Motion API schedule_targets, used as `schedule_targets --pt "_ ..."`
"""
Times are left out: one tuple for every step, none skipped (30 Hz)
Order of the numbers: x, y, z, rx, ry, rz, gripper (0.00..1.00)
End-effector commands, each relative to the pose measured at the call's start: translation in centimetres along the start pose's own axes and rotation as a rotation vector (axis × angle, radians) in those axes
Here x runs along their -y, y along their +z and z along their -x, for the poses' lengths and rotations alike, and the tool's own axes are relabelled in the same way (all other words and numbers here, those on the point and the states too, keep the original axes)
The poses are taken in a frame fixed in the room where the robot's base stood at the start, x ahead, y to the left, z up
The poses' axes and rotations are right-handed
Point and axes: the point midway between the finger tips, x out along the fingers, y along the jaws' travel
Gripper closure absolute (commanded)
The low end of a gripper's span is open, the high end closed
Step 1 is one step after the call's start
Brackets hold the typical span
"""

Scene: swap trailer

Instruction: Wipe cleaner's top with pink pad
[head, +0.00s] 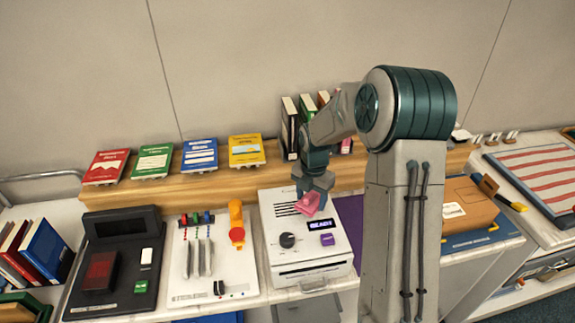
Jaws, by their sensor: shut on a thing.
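The cleaner (311,267) is a white box on the counter with a dark knob, a small display reading "READY" and a purple button. A pink pad (308,205) is over the upper part of its top, near the dark vent slots. My gripper (313,191) points down and is shut on the pink pad. The pad looks to be at or very near the cleaner's top; I cannot tell for sure if it touches. My gripper and the pad hide part of the top's back right.
A wooden shelf (210,184) behind holds colored books and upright binders. Left of the cleaner are a white panel (188,292) with levers and an orange piece, and a black terminal (97,305). A brown package (456,208) lies to the right.

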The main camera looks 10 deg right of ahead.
Motion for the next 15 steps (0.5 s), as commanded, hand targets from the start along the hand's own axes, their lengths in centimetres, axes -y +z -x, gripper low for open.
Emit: schedule_targets --pt "-0.2 -0.2 0.8 -0.001 -0.001 0.005 0.64" --pt "-0.2 -0.2 1.1 -0.001 -0.001 0.006 0.64" --pt "-0.3 -0.3 1.5 -0.001 -0.001 0.008 0.64" --pt "-0.3 -0.3 1.7 -0.001 -0.001 0.008 0.64" --pt "-0.3 -0.3 2.0 -0.001 -0.001 0.009 0.64" --pt "-0.4 -0.4 2.4 0.0 -0.001 0.009 0.64" --pt "-0.4 -0.4 2.6 0.0 -0.001 0.01 0.64" --pt "-0.4 -0.4 2.9 0.0 0.0 0.01 0.64" --pt "-0.4 -0.4 3.2 0.0 0.0 0.01 0.64" --pt "-0.4 -0.4 3.5 0.0 0.0 0.01 0.64" --pt "-0.4 -0.4 3.8 0.0 0.0 0.011 0.64" --pt "-0.4 -0.4 4.1 0.0 0.0 0.011 0.64" --pt "-0.4 -0.4 4.3 0.0 0.0 0.01 0.64" --pt "-0.4 -0.4 4.5 0.0 0.0 0.011 0.64" --pt "-0.4 -0.4 4.8 0.0 0.0 0.011 0.64"
